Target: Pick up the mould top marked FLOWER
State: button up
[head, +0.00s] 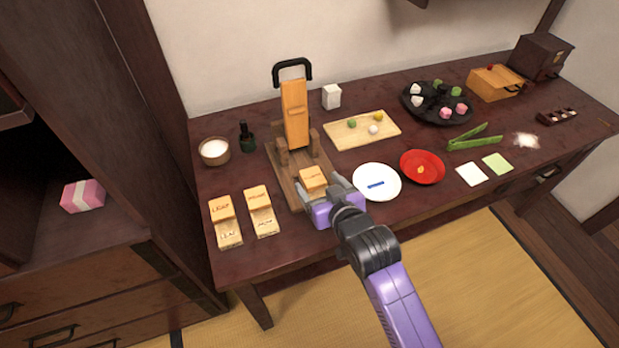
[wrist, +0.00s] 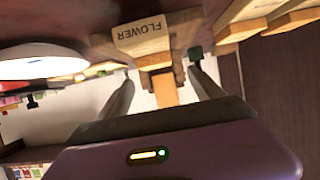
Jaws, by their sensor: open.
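The mould top marked FLOWER (wrist: 142,35) is a pale wooden block with dark letters, upside down in the wrist view. In the head view a wooden block (head: 313,178) that appears to be it sits at the front of the brown wooden press base (head: 285,177). My gripper (head: 320,190) is open just in front of that block. In the wrist view its two fingers (wrist: 162,68) are spread and empty, and the block shows just beyond their tips. Whether a finger touches it I cannot tell. The block's far side is hidden.
A white plate (head: 377,195) is close right of my gripper. The upright press lever (head: 295,115) stands behind the block. A red dish (head: 422,181) is further right.

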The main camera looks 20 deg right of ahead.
aim_at(310, 171)
jog(key=shift+d+x, duration=0.15)
jog(key=shift+x, duration=1.4)
jog(key=shift+d+x, duration=0.1)
jog(key=shift+x, duration=1.45)
jog(key=c, duration=1.4)
jog(key=shift+c, duration=0.2)
